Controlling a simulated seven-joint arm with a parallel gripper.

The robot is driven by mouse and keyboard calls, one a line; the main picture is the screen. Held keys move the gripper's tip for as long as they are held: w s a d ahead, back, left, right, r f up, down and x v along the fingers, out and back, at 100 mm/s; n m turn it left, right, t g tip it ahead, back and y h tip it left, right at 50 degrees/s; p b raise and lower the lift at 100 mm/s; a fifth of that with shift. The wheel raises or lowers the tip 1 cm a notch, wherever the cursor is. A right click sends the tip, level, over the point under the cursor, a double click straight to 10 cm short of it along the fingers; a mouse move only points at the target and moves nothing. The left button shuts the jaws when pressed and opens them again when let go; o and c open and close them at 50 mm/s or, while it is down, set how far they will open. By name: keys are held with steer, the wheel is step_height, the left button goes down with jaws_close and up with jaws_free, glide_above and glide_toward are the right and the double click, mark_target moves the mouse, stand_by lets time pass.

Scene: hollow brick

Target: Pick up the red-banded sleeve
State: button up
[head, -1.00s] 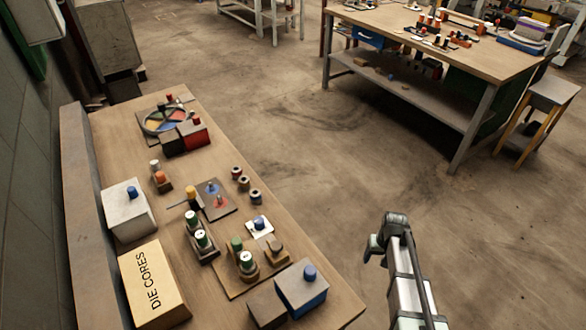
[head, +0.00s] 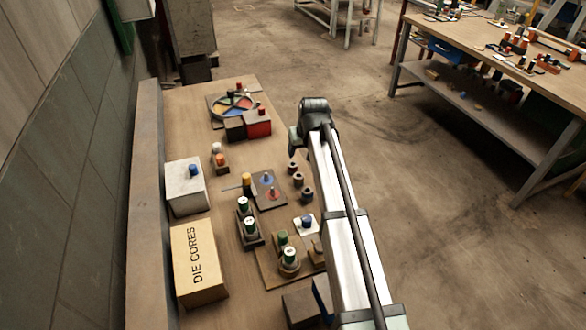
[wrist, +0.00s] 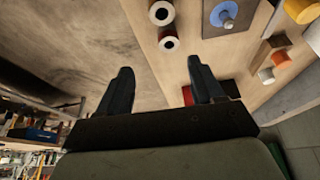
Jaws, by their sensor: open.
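Three small hollow sleeves stand in a row near the bench's right edge in the head view. The farthest, with a dark red tint, looks like the red-banded sleeve (head: 293,167). In the wrist view the red-banded sleeve (wrist: 168,43) shows its pale end and a red rim, with another sleeve (wrist: 162,13) above it. My gripper (wrist: 160,72) is open and empty, its two dark fingers pointing up the picture, with the red-banded sleeve beyond and between their tips, apart from them. In the head view my gripper end (head: 296,142) hangs just beyond the sleeves; its fingers are hard to make out.
A board with blue and red pegs (head: 269,186) is left of the sleeves. The DIE CORES box (head: 199,265) is at the near left. Open floor lies right of the bench.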

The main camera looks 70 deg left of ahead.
steer(key=s+a+r, duration=0.1)
steer(key=s, duration=0.1)
glide_above(293, 165)
steer(key=d, duration=0.3)
steer(key=f, duration=0.7)
steer(key=shift+s+a+f, duration=0.1)
steer(key=shift+s+a, duration=0.15)
steer(key=shift+s, duration=0.05)
steer(key=shift+d+x, duration=0.15)
steer(key=shift+x, duration=1.25)
steer(key=shift+d+x, duration=0.1)
steer(key=shift+x, duration=1.3)
steer(key=shift+f, duration=0.1)
steer(key=shift+c, duration=0.4)
steer(key=c, duration=1)
